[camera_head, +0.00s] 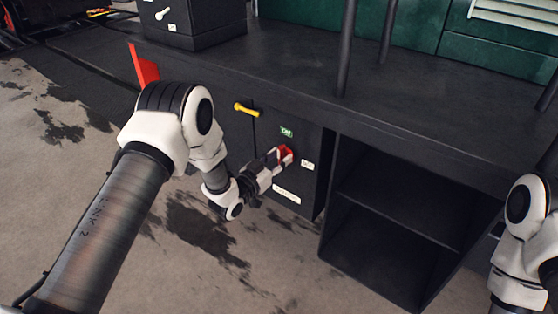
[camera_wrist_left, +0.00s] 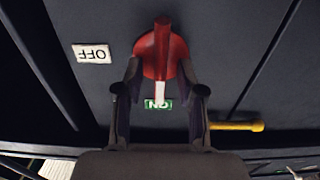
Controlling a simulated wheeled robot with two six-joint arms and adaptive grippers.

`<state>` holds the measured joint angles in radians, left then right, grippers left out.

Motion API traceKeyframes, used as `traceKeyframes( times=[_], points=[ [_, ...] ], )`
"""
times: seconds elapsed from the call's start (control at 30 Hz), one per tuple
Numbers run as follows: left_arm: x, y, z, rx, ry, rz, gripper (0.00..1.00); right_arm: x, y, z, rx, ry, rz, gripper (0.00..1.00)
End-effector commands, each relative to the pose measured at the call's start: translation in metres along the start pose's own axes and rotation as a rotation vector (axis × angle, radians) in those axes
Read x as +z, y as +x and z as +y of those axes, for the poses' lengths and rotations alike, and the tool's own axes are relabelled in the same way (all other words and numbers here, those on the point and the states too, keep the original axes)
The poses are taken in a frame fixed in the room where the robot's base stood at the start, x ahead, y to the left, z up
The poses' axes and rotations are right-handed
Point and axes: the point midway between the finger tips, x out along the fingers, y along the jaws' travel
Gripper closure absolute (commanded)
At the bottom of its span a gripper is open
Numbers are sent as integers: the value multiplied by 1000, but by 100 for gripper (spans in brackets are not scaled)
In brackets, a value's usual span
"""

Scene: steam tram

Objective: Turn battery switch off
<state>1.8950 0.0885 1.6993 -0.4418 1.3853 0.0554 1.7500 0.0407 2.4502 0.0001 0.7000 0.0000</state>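The battery switch is a red round knob with a raised grip (camera_head: 286,154) on the dark cabinet front. It also shows in the left wrist view (camera_wrist_left: 161,40). Its white mark points to the green ON label (camera_head: 286,132), which appears upside down in the left wrist view (camera_wrist_left: 158,104). The white OFF label (camera_head: 307,164) is beside the knob, at left in the wrist view (camera_wrist_left: 92,54). My left gripper (camera_wrist_left: 160,72) is open, with its fingertips spread on either side of the knob. I cannot tell whether they touch it. My right gripper is out of view.
A yellow handle (camera_head: 246,109) sticks out left of the switch. A white label (camera_head: 286,194) is below it. An open shelf (camera_head: 400,205) lies to the right, and the dark countertop (camera_head: 290,75) runs above. My right arm stands at the right edge.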

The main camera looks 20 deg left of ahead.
Motion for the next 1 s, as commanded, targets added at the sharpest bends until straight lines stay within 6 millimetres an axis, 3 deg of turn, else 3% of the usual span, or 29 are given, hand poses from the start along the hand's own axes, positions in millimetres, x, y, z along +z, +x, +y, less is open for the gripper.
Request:
traceKeyframes(
  times=[0.23, 0.37, 1.0],
  points=[
    [1, 3, 0, -1, -2, -2, 61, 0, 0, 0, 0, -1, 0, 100],
    [1, 3, 0, -1, -2, -2, 100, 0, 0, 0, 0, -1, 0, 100],
    [1, 3, 1, -1, 109, -2, 100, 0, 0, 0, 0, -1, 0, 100]
  ],
)
